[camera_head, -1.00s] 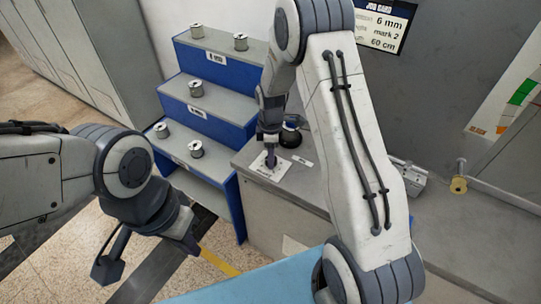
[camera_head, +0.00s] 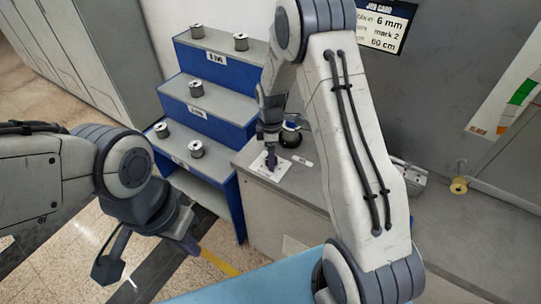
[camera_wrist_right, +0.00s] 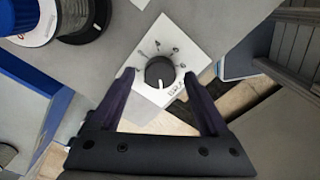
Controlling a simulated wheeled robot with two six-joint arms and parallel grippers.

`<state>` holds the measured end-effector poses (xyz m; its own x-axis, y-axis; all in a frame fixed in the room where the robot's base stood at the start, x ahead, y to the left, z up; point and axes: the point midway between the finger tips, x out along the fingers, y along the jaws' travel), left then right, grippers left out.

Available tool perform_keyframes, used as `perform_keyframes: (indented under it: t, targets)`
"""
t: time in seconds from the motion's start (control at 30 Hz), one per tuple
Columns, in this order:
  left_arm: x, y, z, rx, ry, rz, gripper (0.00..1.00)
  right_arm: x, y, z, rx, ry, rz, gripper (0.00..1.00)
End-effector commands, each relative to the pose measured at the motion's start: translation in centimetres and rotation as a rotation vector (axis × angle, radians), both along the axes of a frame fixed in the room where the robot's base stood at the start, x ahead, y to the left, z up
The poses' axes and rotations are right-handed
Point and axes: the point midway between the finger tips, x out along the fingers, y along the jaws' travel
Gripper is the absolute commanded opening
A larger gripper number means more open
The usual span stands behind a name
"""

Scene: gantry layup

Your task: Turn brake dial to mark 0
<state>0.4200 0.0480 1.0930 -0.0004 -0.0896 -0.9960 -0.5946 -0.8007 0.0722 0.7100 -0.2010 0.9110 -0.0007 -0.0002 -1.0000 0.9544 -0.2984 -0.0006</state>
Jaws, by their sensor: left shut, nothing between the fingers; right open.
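The brake dial is a round black knob (camera_wrist_right: 160,72) on a white square plate (camera_wrist_right: 179,42) with printed marks around it, seen in the right wrist view. A light line shows on the knob; which mark it points at is too small to tell. My right gripper (camera_wrist_right: 159,76) is open, with one dark finger on each side of the knob; contact cannot be told. In the head view, my right gripper (camera_head: 270,163) points down over the plate (camera_head: 282,172) and hides the knob. My left gripper (camera_head: 193,248) is shut and empty at lower left, away from the dial.
A blue stepped rack (camera_head: 215,119) with several spools stands left of the grey bench (camera_head: 315,189). A dark spool (camera_head: 290,137) sits close behind the dial plate. A job card (camera_head: 383,25) reads 6 mm, mark 2, 60 cm.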

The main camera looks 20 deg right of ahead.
Motion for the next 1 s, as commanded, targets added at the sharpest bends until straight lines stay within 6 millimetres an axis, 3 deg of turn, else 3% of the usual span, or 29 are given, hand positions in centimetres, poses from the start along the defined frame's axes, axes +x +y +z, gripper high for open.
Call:
perform_keyframes:
  t: [0.5, 0.7, 1.0]
  targets:
    - [0.0, 0.0, -1.3, 0.0, 0.0, 0.0, 0.0, 0.1, 0.0, 8.8, -0.001, -0.005, 0.001, 0.79]
    - [0.0, 0.0, -1.4, 0.0, 0.0, 0.0, 0.0, 0.0, 0.0, 10.1, 0.0, -0.002, 0.001, 0.79]
    - [0.0, 0.0, -1.4, 0.0, 0.0, 0.0, 0.0, 0.0, 0.0, 10.2, -0.001, -0.002, 0.001, 0.79]
